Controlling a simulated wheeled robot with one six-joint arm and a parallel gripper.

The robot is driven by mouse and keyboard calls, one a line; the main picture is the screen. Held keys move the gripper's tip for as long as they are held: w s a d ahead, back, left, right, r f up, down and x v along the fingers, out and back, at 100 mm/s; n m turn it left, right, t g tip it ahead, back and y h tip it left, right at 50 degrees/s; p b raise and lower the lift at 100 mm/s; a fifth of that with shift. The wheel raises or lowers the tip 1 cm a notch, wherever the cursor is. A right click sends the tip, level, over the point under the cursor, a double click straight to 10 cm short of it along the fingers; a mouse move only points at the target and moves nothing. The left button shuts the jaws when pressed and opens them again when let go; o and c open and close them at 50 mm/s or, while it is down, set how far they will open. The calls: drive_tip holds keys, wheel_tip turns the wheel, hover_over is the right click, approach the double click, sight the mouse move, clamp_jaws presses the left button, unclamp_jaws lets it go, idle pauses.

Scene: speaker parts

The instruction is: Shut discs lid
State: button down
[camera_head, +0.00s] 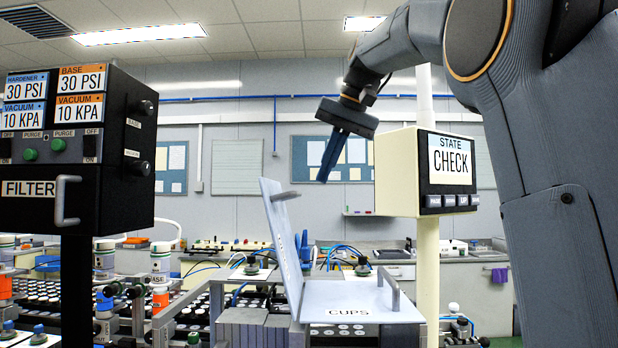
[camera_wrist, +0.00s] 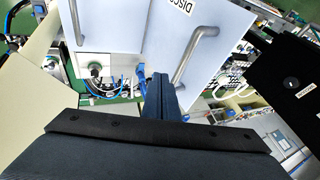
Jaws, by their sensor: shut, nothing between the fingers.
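The discs lid (camera_head: 281,230) is a pale grey panel standing raised and steeply tilted, with a bar handle near its top edge. In the wrist view the panel marked DISCS (camera_wrist: 222,18) and its bar handle lie just right of my fingertips. My gripper (camera_head: 325,180) is shut and empty. It hangs in the air above and to the right of the raised lid, apart from it in the head view. In the wrist view my fingers (camera_wrist: 160,78) point towards the gap beside the panel.
The lid marked CUPS (camera_head: 362,303) lies flat right of the raised lid, with an upright handle. A STATE CHECK display box (camera_head: 405,172) on a post stands close right of my gripper. A black FILTER control box (camera_head: 105,150) stands at the left.

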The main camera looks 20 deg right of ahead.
drive_tip(key=shift+w+a+f+p, duration=0.2)
drive_tip(key=shift+a+f, duration=0.15)
drive_tip(key=shift+a, duration=0.25)
drive_tip(key=shift+w+a+f+p, duration=0.2)
drive_tip(key=shift+a+f, duration=0.15)
drive_tip(key=shift+a, duration=0.2)
drive_tip(key=shift+w+a+f+p, duration=0.2)
drive_tip(key=shift+a+f, duration=0.15)
drive_tip(key=shift+a, duration=0.25)
